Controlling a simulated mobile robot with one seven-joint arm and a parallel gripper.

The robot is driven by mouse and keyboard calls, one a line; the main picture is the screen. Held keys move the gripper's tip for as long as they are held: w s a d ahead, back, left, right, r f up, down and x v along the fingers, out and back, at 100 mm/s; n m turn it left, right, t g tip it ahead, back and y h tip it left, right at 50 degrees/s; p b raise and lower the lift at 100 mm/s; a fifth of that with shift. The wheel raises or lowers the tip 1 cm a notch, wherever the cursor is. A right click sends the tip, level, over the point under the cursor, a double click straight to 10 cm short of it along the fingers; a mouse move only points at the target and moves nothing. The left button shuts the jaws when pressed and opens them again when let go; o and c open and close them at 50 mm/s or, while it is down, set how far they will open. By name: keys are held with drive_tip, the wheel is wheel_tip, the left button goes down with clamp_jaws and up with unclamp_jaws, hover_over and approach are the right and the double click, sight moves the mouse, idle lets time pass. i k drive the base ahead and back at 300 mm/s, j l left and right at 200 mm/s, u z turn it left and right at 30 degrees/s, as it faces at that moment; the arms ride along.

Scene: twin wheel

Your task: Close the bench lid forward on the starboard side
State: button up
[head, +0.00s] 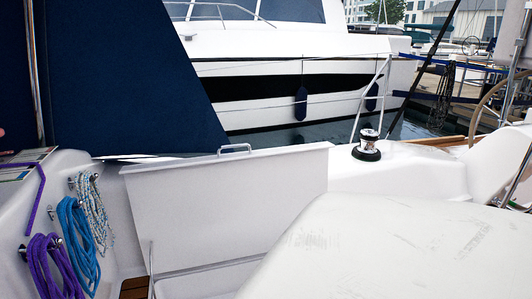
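The white bench lid (235,205) stands raised, close to upright, in the middle of the head view. A small metal handle (235,148) sits on its top edge. Below the lid, part of the rim of the open bench locker (205,272) shows, with a thin stay at its left. The inside of the locker is mostly hidden. The lid's lower right part is hidden behind a large white surface in front. My gripper is not in view.
The large scuffed white surface (400,250) fills the lower right foreground. Purple (52,268), blue (78,240) and white (93,208) rope coils hang at the left. A winch (368,145) stands right of the lid. A dark blue cloth panel (120,90) is at upper left.

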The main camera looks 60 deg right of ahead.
sight(192, 212)
drive_tip(key=z, duration=1.5)
drive_tip(key=i+l, duration=0.1)
drive_tip(key=i, duration=0.3)
drive_tip(key=i+l, duration=0.1)
drive_tip(key=i, duration=0.3)
